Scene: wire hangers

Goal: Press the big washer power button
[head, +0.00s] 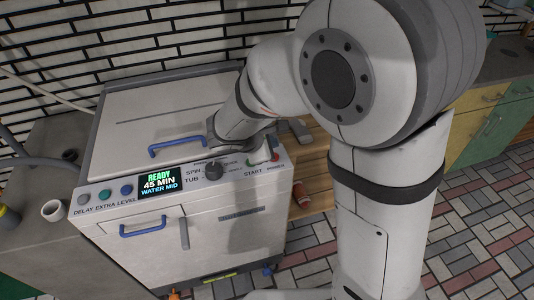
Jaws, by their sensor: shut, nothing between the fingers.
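The big washer (200,240) is a white box-shaped machine against the brick wall. Its slanted control panel carries a lit display (160,184) reading "READY 45 MIN WATER MID". The red power button (275,157) is at the panel's right end, above small lettering that looks like "POWER". A green start button (252,163) is just left of it. My arm reaches down from the right over the washer. My gripper (267,146) is small and partly hidden at the panel's right end, close above these buttons. It looks shut and empty. I cannot tell whether it touches the red button.
A dark knob (213,171) and several round buttons sit further left on the panel. Blue handles are on the lid (177,147) and front (142,229). A grey counter (35,165) stands left. A white cup (54,211) is on the left. Tiled floor (480,235) is open at right.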

